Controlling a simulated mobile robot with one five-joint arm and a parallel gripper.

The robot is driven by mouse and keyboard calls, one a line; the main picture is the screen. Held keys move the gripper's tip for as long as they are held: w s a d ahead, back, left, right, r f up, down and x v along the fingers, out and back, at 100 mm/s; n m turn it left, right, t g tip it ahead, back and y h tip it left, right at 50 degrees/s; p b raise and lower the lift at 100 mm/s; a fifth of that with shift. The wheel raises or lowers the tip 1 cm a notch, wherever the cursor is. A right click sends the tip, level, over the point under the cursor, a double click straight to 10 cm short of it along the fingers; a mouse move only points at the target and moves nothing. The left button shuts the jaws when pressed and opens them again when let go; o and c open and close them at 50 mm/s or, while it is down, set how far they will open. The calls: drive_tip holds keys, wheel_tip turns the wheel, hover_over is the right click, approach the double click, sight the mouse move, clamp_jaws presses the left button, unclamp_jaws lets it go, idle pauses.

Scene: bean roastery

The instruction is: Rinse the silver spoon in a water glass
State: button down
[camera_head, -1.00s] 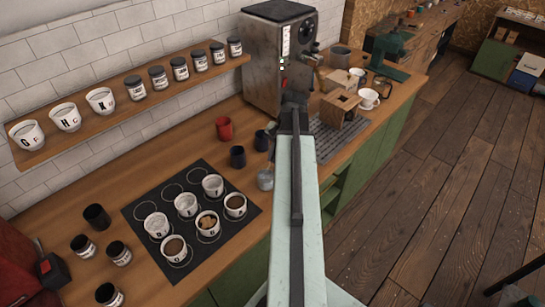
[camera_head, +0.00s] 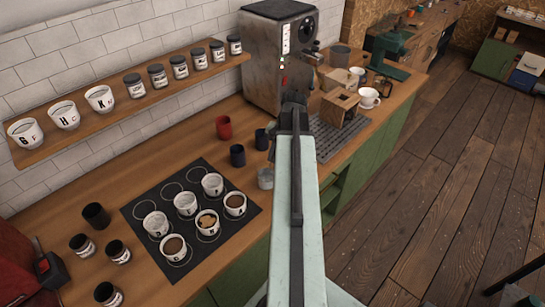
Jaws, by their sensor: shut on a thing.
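My arm runs up the middle of the view, and its dark end hides most of my gripper (camera_head: 271,143). The visible part of my gripper is at the left of the arm's end, above the counter. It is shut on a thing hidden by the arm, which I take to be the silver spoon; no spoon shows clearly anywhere. A small greyish, clear-looking glass (camera_head: 265,179) stands on the counter just left of my arm, below the gripper in the picture. I cannot tell whether the held thing reaches into it, nor see any water.
A black mat (camera_head: 147,208) holds several white cups. A steel machine (camera_head: 268,60) stands behind. A wooden box (camera_head: 340,106) is at the right.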

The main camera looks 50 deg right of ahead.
drive_tip(key=shift+r+p, duration=4.3)
drive_tip(key=shift+r, duration=0.05)
